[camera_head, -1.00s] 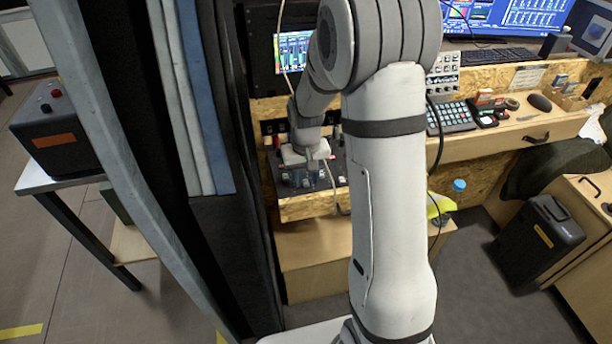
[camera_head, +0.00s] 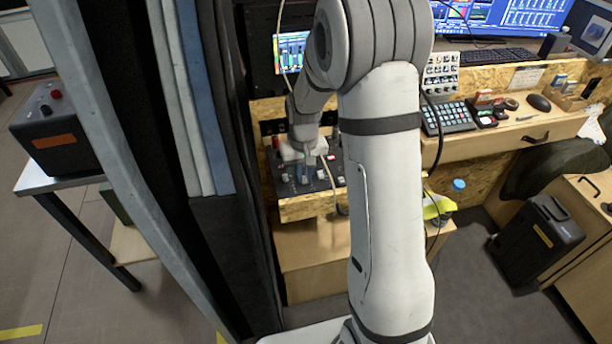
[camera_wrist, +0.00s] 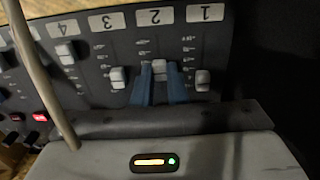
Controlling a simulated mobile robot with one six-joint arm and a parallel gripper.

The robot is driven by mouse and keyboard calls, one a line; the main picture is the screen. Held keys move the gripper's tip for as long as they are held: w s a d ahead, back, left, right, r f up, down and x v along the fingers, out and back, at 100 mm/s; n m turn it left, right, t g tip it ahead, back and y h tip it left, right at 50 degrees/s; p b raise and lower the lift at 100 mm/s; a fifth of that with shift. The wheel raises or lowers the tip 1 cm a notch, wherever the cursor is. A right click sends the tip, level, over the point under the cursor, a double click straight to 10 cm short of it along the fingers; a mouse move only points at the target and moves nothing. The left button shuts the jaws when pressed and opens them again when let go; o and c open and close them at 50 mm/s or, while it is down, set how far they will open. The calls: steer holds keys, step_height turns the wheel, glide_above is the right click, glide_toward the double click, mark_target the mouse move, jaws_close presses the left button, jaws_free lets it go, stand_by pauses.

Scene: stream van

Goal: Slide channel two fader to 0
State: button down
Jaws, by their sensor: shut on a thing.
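The mixer panel (camera_wrist: 225,50) shows in the wrist view with white number tiles 1, 2, 3 and 4 running right to left. The pale channel two fader cap (camera_wrist: 160,70) lies below tile 2 (camera_wrist: 155,17). My gripper (camera_wrist: 160,80) has its two blue fingers on either side of this cap, shut on it. Part of the slot and its scale is hidden by the fingers. In the head view my gripper (camera_head: 306,174) is down at the mixer panel (camera_head: 324,180), partly hidden by my wrist.
Channel one fader cap (camera_wrist: 203,80) and channel three fader cap (camera_wrist: 118,78) stand close on either side. Channel four fader cap (camera_wrist: 65,53) is farther left. A pale cable (camera_wrist: 35,75) crosses the wrist view's left. A dark curtain (camera_head: 240,180) hangs left of the mixer.

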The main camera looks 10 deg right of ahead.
steer(key=shift+w, duration=0.95)
steer(key=c, duration=1.4)
jaws_free()
steer(key=shift+c, duration=0.2)
step_height(320, 180, up, 8)
steer(key=shift+f, duration=0.1)
